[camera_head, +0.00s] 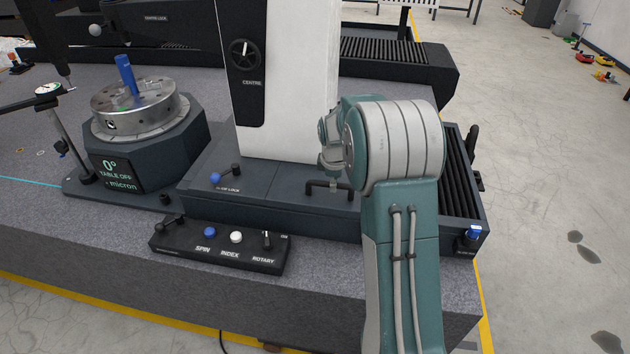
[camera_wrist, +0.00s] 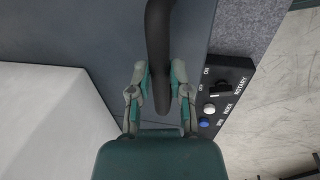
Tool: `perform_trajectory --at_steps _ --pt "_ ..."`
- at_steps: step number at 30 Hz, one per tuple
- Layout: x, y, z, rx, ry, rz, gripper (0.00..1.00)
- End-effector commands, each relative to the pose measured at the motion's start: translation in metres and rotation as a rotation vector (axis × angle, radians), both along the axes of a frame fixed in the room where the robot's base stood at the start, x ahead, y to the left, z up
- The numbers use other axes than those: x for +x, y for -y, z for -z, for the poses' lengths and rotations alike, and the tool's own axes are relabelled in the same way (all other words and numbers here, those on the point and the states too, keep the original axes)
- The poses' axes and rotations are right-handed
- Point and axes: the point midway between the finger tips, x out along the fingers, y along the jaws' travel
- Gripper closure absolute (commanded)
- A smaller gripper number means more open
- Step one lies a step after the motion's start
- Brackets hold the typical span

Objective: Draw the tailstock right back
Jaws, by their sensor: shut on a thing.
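The tailstock (camera_head: 296,80) is a tall white column with a dark panel marked CENTRE and a handwheel. It stands on a dark carriage (camera_head: 262,192) on the slide. My gripper (camera_head: 335,184) reaches down to this handle, partly hidden by my arm. In the wrist view, the fingers of my gripper (camera_wrist: 160,78) lie either side of the black handle (camera_wrist: 158,30), shut on it. A blue-knobbed lever (camera_head: 222,176), its label seeming to read SLIDE LOCK, is on the carriage's left.
A round rotary table (camera_head: 140,108) with a blue upright piece (camera_head: 125,74) stands at left, beside a dial gauge stand (camera_head: 70,140). A control box (camera_head: 220,246) sits at the granite's front. Ribbed bellows (camera_head: 462,172) and a blue knob (camera_head: 473,232) are at the right end.

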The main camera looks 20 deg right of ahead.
Motion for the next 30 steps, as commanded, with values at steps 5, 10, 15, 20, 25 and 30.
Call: perform_trajectory --at_steps 5,10,15,20,25,30 --pt "-0.038 0.053 0.000 0.001 -0.012 0.010 1.00" --pt "-0.065 0.095 0.000 -0.003 -0.009 0.010 1.00" --pt "-0.088 0.130 0.001 -0.002 -0.007 0.007 1.00" --pt "-0.104 0.153 0.001 -0.001 -0.008 0.006 1.00" --pt "-0.112 0.166 0.001 -0.001 -0.008 0.003 1.00" --pt "-0.115 0.169 0.001 -0.002 -0.008 0.001 1.00"
